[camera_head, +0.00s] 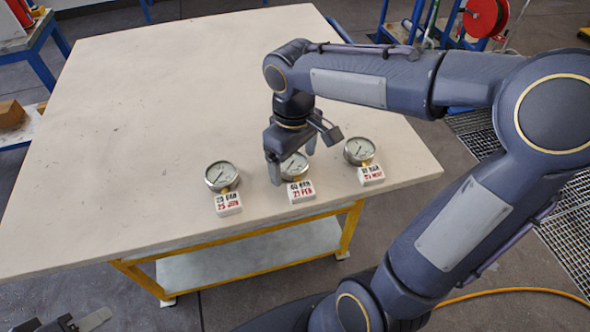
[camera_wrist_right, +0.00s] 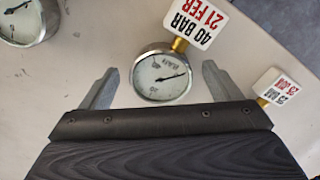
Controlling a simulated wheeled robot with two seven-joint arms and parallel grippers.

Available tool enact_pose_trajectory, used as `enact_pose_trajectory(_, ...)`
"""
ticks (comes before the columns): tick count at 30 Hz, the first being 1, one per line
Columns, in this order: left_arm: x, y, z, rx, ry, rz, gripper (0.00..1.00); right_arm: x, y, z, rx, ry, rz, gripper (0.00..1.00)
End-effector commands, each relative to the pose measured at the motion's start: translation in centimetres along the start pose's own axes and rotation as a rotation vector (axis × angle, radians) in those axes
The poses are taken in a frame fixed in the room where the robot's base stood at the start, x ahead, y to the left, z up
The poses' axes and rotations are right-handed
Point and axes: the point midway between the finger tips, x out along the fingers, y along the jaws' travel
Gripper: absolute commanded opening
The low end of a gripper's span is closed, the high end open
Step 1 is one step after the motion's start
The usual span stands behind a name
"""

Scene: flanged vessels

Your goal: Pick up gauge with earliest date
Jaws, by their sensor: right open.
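Three round silver dial gauges with white date tags stand in a row near the front edge of the table. The middle gauge (camera_head: 294,165) has a tag reading 21 FEB; in the wrist view this gauge (camera_wrist_right: 162,74) has a tag (camera_wrist_right: 196,20) reading 40 BAR, 21 FEB. The left gauge (camera_head: 221,175) has a tag that seems to read 25 JUN or JAN. The right gauge (camera_head: 359,151) has a tag that seems to say MAY. My right gripper (camera_head: 292,165) is open over the middle gauge, fingers on either side. Part of my left gripper (camera_head: 85,321) shows at bottom left.
The beige table (camera_head: 170,90) is otherwise clear behind the gauges. Its yellow frame (camera_head: 348,230) and lower shelf show below the front edge. A red reel (camera_head: 486,15) stands at the back right, off the table. A brown box (camera_head: 11,114) is at far left.

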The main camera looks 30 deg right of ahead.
Motion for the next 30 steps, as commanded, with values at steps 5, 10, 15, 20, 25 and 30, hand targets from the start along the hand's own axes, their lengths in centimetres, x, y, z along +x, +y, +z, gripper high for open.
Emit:
enact_pose_trajectory(5,0.0,0.0,0.0,0.0,0.0,0.0,0.43,0.12,0.0,-0.02,0.0,0.001,0.0,0.84)
enact_pose_trajectory(10,0.0,0.0,0.01,0.0,0.0,0.0,0.43,0.1,0.0,-0.02,0.0,0.001,0.0,0.69)
enact_pose_trajectory(15,0.0,0.0,0.0,0.0,0.0,0.0,0.43,0.09,0.0,-0.01,0.0,0.001,0.0,0.46)
enact_pose_trajectory(20,-0.01,0.0,0.0,0.0,0.0,0.0,0.43,0.05,-0.01,-0.03,0.0,0.002,0.0,0.28)
enact_pose_trajectory(25,-0.01,0.0,0.0,0.0,0.0,0.0,0.43,0.03,-0.01,-0.03,0.0,0.002,0.0,0.28)
enact_pose_trajectory(30,-0.03,0.01,-0.01,0.0,0.0,0.0,0.43,-0.53,0.01,-0.07,0.0,0.004,0.0,0.28)
